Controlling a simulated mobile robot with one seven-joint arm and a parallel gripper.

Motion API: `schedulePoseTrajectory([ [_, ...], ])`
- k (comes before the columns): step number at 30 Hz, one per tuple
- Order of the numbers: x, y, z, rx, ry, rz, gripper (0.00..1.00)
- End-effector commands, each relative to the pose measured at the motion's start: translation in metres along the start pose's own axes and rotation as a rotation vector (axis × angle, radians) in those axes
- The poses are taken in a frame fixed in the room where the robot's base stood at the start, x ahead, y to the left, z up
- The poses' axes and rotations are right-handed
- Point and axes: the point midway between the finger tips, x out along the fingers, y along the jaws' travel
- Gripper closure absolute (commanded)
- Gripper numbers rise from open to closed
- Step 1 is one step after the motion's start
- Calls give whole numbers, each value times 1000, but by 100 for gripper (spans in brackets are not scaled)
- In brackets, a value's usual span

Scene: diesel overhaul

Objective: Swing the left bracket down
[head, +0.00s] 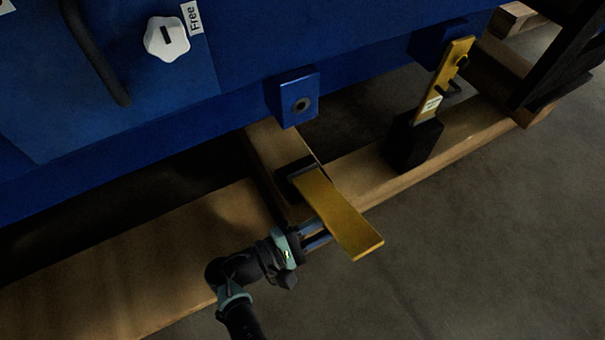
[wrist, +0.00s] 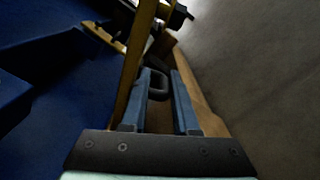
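The left bracket (head: 340,215) is a flat yellow bar. It is tilted outward, away from its blue block (head: 297,97), and its inner end meets a dark mount (head: 297,177) on the wooden beam. My gripper (head: 325,238) is just under and beside the bar in the head view, partly hidden by it. In the wrist view the bar (wrist: 138,65) runs along the left of my fingers. My gripper (wrist: 161,77) has its fingers apart, with a dark loop handle (wrist: 158,84) between the tips. Firm contact with the handle cannot be seen.
The right bracket (head: 443,82) stands upright in a black mount (head: 413,142) against the machine, with a dark handle. The blue machine (head: 150,110) rises behind. Wooden beams (head: 130,260) run below it. Concrete floor (head: 480,240) is clear at the right.

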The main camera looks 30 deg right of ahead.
Motion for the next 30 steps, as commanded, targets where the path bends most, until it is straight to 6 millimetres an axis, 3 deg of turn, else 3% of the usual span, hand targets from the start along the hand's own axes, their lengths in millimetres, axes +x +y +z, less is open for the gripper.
schedulePoseTrajectory([
  [5, -13, 5, 1, 3, 1, 5, 73],
  [15, -86, 5, 0, 3, 6, 6, 73],
  [21, -118, 2, -1, 1, 5, 3, 73],
  [30, -130, 0, 0, 0, 1, 1, 73],
])
